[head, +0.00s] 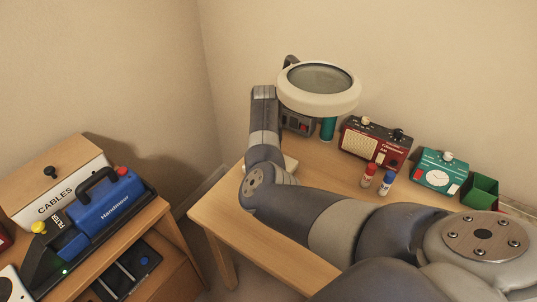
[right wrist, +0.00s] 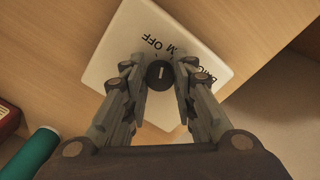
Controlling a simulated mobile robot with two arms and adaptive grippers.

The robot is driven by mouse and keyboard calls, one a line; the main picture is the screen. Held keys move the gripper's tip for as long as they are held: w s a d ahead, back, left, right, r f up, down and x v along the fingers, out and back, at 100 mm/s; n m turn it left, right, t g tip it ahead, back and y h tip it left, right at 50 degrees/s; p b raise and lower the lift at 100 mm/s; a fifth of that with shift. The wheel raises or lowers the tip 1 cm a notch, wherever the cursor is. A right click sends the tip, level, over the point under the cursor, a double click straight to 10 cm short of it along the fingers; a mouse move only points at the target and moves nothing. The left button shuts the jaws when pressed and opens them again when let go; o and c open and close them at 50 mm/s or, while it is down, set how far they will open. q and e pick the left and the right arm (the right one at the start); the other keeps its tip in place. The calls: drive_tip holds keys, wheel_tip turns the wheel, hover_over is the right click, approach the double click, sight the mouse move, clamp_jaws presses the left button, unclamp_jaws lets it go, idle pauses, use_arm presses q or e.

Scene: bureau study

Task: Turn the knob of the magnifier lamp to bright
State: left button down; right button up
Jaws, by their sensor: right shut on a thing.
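The magnifier lamp's round cream head (head: 318,102) hangs over the back of the desk in the head view. Its pale base plate (right wrist: 203,42) lies on the wood in the right wrist view. On the base is a round black knob (right wrist: 158,76) with a short white mark. Printed letters, including "OFF", are beside the knob, partly covered by the fingers. My right gripper (right wrist: 159,84) is shut on the knob, one finger on each side. In the head view, the lamp head and my arm hide the fingers. My left gripper is in neither view.
A teal cylinder (head: 327,130), a red radio (head: 375,143), two small bottles, a teal clock device (head: 439,171) and a green box (head: 480,191) stand along the desk. A side cabinet at left holds a cables box (head: 62,178) and a blue machine (head: 108,204).

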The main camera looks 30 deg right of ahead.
drive_tip(key=m+p, duration=0.1)
drive_tip(key=m, duration=0.2)
drive_tip(key=shift+r, duration=0.1)
drive_tip(key=m+p, duration=0.1)
drive_tip(key=m, duration=0.2)
drive_tip(key=shift+m, duration=0.3)
drive_tip(key=m, duration=0.4)
drive_tip(key=shift+w+m, duration=0.15)
drive_tip(key=shift+m, duration=0.15)
drive_tip(key=shift+m+p, duration=0.3)
drive_tip(key=shift+m, duration=1.8)
drive_tip(key=o, duration=1.1)
